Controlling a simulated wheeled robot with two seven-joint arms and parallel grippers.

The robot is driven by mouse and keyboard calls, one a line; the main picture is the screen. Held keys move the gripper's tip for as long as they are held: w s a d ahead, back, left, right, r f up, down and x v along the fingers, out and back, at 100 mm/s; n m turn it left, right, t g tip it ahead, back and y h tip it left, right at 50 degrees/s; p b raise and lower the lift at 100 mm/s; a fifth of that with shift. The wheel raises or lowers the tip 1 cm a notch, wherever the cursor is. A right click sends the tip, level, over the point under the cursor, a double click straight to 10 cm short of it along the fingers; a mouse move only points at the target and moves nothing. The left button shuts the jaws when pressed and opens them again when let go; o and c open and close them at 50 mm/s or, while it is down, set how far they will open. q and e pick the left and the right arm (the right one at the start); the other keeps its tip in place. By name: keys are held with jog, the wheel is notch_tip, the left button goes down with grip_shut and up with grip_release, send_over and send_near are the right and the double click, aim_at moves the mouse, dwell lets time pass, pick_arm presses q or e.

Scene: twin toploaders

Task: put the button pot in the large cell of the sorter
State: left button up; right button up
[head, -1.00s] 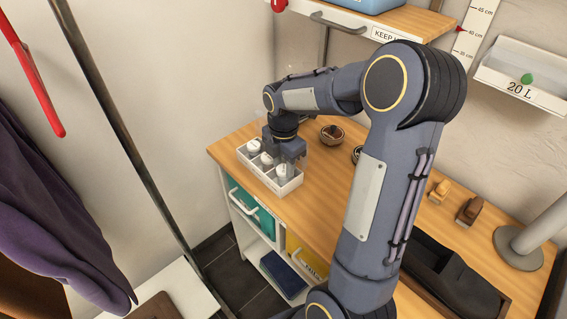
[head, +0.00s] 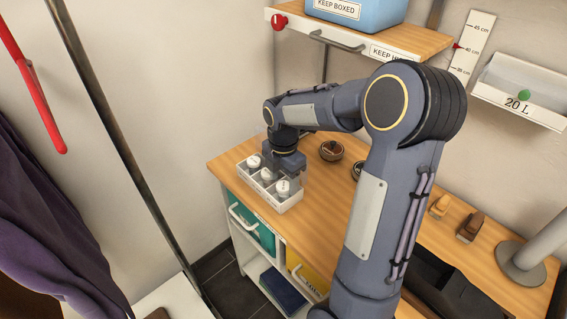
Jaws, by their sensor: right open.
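The sorter (head: 264,199) is a white open box with several cells, standing at the left end of the wooden worktop. Three small white pots with pale lids stand in it, at the back left (head: 254,161), in the middle (head: 267,174) and at the front right (head: 283,187). I cannot tell for sure which is the button pot. My right gripper (head: 288,170) is open just above and behind the front-right pot, which shows clear of the fingers. The gripper hides part of the sorter's far side. My left gripper is not in view.
Two dark round tins stand on the worktop (head: 400,232), one open to view (head: 331,150) and one partly behind my arm (head: 357,170). A shelf (head: 420,42) with a blue box (head: 355,12) overhangs the back. Small wooden blocks (head: 470,225) lie at right.

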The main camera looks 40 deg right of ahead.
aim_at(283, 186)
notch_tip(283, 186, up, 11)
jog(key=s+a+f+m+t+y, duration=0.1)
jog(key=s+a+m+t+y, duration=0.1)
jog(key=s+a+m, duration=0.5)
jog(key=s+a+f+m+t+y, duration=0.1)
jog(key=s+a+f+m+t, duration=0.1)
jog(key=s+a+m, duration=0.6)
jog(key=s+m+t, duration=0.1)
jog(key=s+m, duration=0.2)
jog(key=m, duration=0.2)
jog(key=shift+s+m+t+y, duration=0.3)
jog(key=shift+s+y, duration=0.05)
jog(key=shift+y, duration=0.05)
